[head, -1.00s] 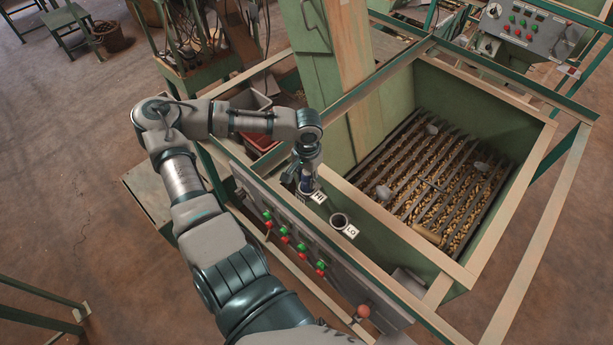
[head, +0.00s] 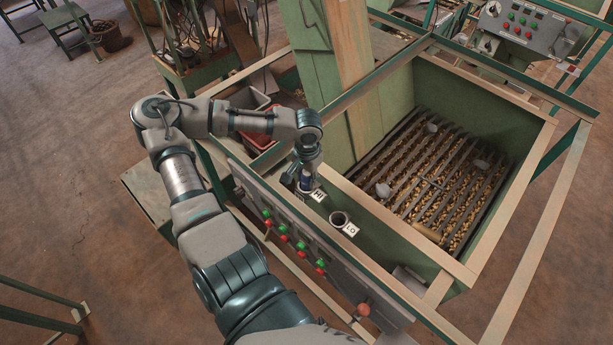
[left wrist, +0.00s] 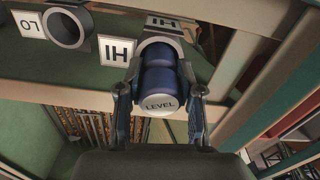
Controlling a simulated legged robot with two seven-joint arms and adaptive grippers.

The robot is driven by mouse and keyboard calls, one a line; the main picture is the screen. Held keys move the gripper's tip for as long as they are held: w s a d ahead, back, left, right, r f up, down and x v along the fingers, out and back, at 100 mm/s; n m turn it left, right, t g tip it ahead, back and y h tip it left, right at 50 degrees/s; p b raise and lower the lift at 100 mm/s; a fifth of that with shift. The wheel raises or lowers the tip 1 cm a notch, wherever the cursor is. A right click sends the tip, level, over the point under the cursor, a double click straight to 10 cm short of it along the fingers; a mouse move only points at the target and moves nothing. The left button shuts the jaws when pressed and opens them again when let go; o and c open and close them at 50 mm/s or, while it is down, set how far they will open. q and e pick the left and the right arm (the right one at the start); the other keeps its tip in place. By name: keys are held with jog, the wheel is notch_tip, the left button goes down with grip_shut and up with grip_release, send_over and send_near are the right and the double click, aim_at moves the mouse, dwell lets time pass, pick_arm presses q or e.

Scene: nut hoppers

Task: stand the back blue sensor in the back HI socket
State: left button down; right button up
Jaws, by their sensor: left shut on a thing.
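The blue sensor (left wrist: 158,80), with a pale cap marked LEVEL, is between the two fingers of my left gripper (left wrist: 160,108). It is lined up with the HI socket (left wrist: 160,40), and its far end appears to be inside the socket's rim. How deep it sits cannot be told. The HI label (left wrist: 119,50) is beside the socket. In the head view the left gripper (head: 306,178) points down over the socket next to the HI label (head: 319,195), and mostly hides the sensor. My right gripper is not in view.
The empty LO socket (head: 340,219) is nearby, with its LO label (head: 351,230). A panel of red and green buttons (head: 285,235) runs along the hopper's front. The green hopper (head: 480,100) with a bar grate over nuts is on the right.

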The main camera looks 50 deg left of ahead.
pick_arm(q)
jog(key=shift+f+b, duration=0.35)
jog(key=shift+f, duration=0.2)
jog(key=c, duration=1)
grip_release()
jog(key=shift+c, duration=0.2)
notch_tip(320, 180, up, 4)
jog(key=p, duration=0.3)
jog(key=shift+f, duration=0.25)
jog(key=shift+r, duration=3.8)
